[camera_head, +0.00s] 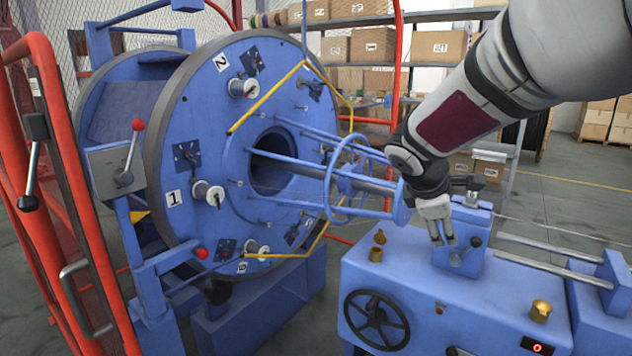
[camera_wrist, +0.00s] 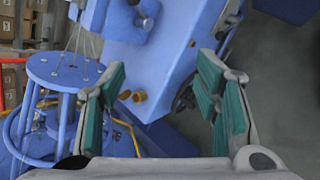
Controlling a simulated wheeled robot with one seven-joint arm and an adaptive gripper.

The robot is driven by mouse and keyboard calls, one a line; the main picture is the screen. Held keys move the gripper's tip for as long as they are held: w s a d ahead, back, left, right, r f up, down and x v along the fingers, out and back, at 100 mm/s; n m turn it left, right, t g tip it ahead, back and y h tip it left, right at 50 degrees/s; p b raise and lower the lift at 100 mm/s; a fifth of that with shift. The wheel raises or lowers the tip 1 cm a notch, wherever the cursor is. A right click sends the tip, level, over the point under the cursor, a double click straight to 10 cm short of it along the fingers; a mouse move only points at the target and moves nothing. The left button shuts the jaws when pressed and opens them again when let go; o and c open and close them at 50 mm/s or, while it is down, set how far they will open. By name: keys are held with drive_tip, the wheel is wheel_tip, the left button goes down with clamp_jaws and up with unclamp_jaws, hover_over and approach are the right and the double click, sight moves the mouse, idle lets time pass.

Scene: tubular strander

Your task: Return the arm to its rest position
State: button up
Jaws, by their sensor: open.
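My arm reaches in from the upper right in the head view. My gripper (camera_head: 442,236) is over the blue machine bench (camera_head: 400,290), in front of the small blue block (camera_head: 470,240) with a dark knob on it. From the head view I cannot tell whether the fingers touch the block. In the wrist view my gripper (camera_wrist: 165,105) has its two green-padded fingers wide apart, with nothing between them. The bench top (camera_wrist: 150,65) and two brass fittings (camera_wrist: 132,96) show beyond the fingers.
The big blue strander disc (camera_head: 225,130) with bobbins stands left of my arm, its blue tube cage (camera_head: 350,185) close to my wrist. A black handwheel (camera_head: 377,320) is on the bench front. Red gate posts (camera_head: 70,190) stand at the left. Shelves with boxes (camera_head: 440,45) are behind.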

drive_tip(key=s+a+r+m+y+p, duration=0.2)
drive_tip(key=s+m, duration=0.3)
drive_tip(key=s, duration=0.7)
drive_tip(key=s+a+r+m+g+y+p, duration=0.1)
drive_tip(key=s+m, duration=0.4)
drive_tip(key=s, duration=0.7)
drive_tip(key=s+a+r+m+y+p, duration=0.2)
drive_tip(key=s+m, duration=0.3)
drive_tip(key=s, duration=0.7)
drive_tip(key=shift+s+a+r+y+p, duration=0.15)
drive_tip(key=shift+a+r+y+p, duration=0.2)
drive_tip(key=shift+a+y, duration=0.15)
